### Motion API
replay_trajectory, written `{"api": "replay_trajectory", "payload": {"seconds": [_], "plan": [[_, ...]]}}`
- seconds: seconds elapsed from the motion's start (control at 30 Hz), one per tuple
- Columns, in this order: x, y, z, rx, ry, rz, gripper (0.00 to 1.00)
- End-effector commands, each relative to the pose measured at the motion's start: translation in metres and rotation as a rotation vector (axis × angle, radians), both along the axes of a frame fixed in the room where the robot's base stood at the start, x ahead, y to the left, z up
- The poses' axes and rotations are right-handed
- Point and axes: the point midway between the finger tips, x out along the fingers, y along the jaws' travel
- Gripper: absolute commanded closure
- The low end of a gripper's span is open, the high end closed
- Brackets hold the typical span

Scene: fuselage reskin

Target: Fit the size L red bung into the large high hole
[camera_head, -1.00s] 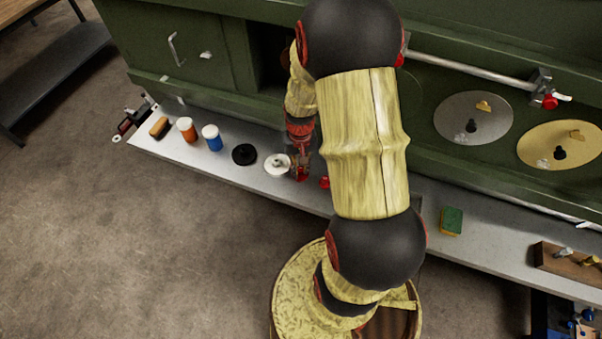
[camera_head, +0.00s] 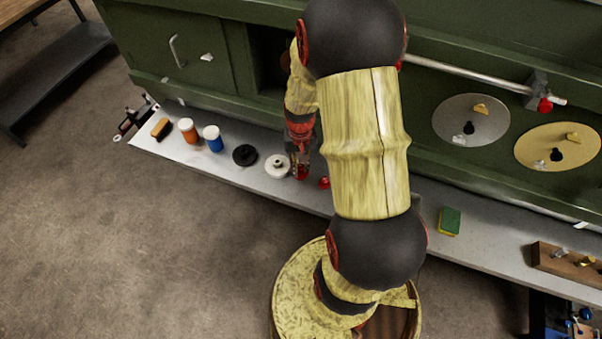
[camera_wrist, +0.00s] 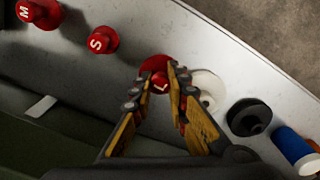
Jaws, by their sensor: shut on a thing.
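The bung appears to rest on the shelf. I cannot make out the large high hole; my arm covers the middle of the green panel.
Red bungs marked S (camera_wrist: 102,40) and M (camera_wrist: 38,12) stand beside the L bung. A white disc (camera_head: 277,167), a black disc (camera_head: 245,155), a blue pot (camera_head: 213,139) and an orange pot (camera_head: 188,131) stand to the left. A sponge (camera_head: 449,221) lies right. A rail (camera_head: 470,74) crosses the panel.

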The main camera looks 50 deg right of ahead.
Motion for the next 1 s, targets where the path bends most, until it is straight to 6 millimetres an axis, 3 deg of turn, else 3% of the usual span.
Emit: {"api": "replay_trajectory", "payload": {"seconds": [0.77,1.0], "plan": [[0.0,0.0,0.016,0.0,0.0,0.0,1.0],[0.0,0.0,0.032,0.0,0.0,0.0,1.0]]}}
